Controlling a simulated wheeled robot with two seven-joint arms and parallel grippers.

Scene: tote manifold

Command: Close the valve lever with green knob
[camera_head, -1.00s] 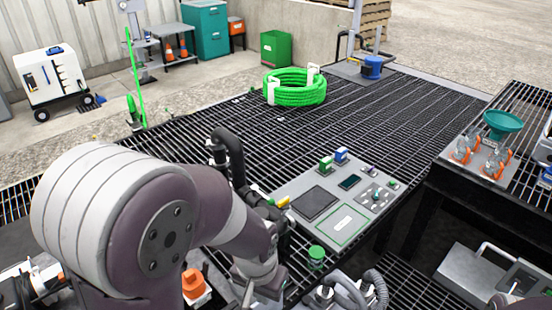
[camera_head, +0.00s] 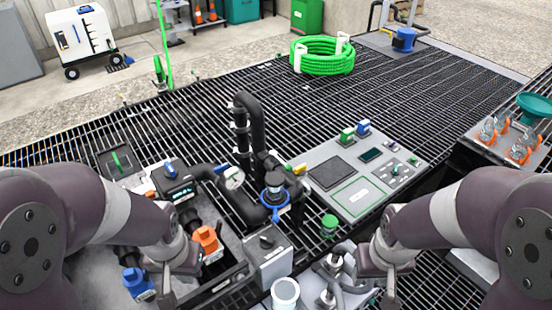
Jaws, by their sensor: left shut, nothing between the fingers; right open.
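No lever with a green knob can be clearly made out. Green parts in view are a small block (camera_head: 347,134) on the grey control panel, a round cap (camera_head: 329,225) at the panel's front left corner, and a thin green bar (camera_head: 117,160) on a dark plate at left. Black pipework (camera_head: 249,125) with a gauge (camera_head: 233,178) stands at the middle. My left gripper (camera_head: 168,292) is shut and empty, at the lower left beside the orange fitting (camera_head: 208,242). My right gripper (camera_head: 385,292) is open, low and right of the grey hoses. Both sets of fingertips are hard to see.
The grey control panel (camera_head: 385,203) lies on black grating. A blue-collared valve (camera_head: 275,193) and a grey box (camera_head: 268,258) stand between my arms. A coiled green hose (camera_head: 322,62) lies further back. The grating behind the pipework is mostly clear.

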